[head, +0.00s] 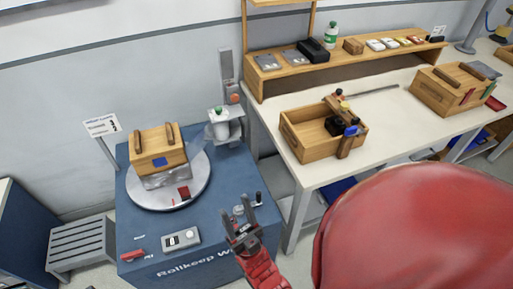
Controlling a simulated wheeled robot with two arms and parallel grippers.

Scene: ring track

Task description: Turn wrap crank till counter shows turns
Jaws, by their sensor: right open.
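A blue wrapping machine (135,222) stands at the left with a round grey turntable (143,197) on top. A wooden box (158,155) with two handles sits on the turntable, its lower part silvery like film. The crank (257,199) seems to be the small dark-knobbed part at the machine's front right corner. My right gripper (238,212) is open in front of it, its fingers overlapping that corner; I cannot tell whether they touch the crank. A grey box with a window and a white round part (180,239), possibly the counter, has no legible reading. My left gripper is out of view.
A film post (227,75) rises behind the machine. A sign (102,125) shows a 3. A red item (132,255) lies at the machine's front left. The workbench (300,182) to the right carries an open wooden crate (300,149) and a shelf (290,77).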

